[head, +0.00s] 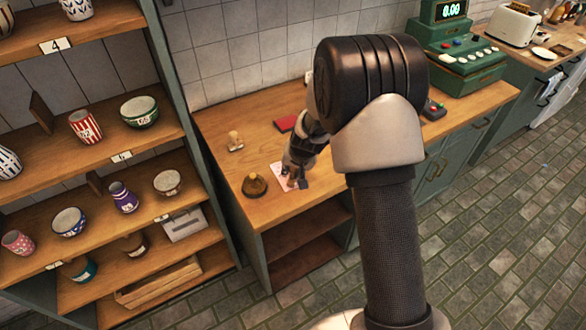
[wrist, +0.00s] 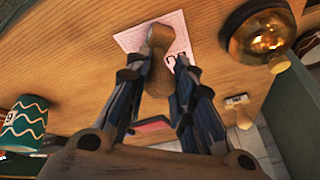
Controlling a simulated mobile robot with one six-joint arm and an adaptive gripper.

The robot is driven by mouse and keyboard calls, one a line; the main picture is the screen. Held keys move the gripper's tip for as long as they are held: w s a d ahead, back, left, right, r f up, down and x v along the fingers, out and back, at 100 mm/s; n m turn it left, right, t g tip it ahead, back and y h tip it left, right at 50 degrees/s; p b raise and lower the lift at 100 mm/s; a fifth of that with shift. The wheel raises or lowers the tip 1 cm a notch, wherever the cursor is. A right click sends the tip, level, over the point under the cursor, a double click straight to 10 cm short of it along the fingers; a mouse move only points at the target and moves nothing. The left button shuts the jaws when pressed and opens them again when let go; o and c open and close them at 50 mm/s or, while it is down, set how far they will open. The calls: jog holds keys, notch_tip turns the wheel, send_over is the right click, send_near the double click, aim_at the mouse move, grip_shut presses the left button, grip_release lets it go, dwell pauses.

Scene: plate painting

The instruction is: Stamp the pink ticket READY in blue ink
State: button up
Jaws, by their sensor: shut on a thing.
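The pink ticket (head: 278,170) lies on the wooden counter; it also shows in the wrist view (wrist: 131,40). My gripper (wrist: 160,80) is shut on a wooden stamp (wrist: 160,38), whose light brown body stands out between the fingers, over the ticket. I cannot tell whether the stamp touches the paper. Its inked face is hidden. A dark mark shows on the ticket beside the right finger; I cannot read it. A red pad (head: 286,123) lies further back on the counter. A second wooden stamp (head: 235,141) stands at the back left. I cannot make out a blue pad for certain.
A brass bell (head: 255,186) stands close left of the ticket in the head view. A green patterned cup (wrist: 24,122) shows in the wrist view. Shelves with several cups stand left, a green till (head: 455,65) right. The counter's front left corner (head: 262,218) is clear.

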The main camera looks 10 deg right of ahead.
jog(key=shift+s+f, duration=0.1)
jog(key=shift+s, duration=0.05)
dwell(0.3)
jog(key=shift+r+p, duration=3)
jog(key=shift+r, duration=0.55)
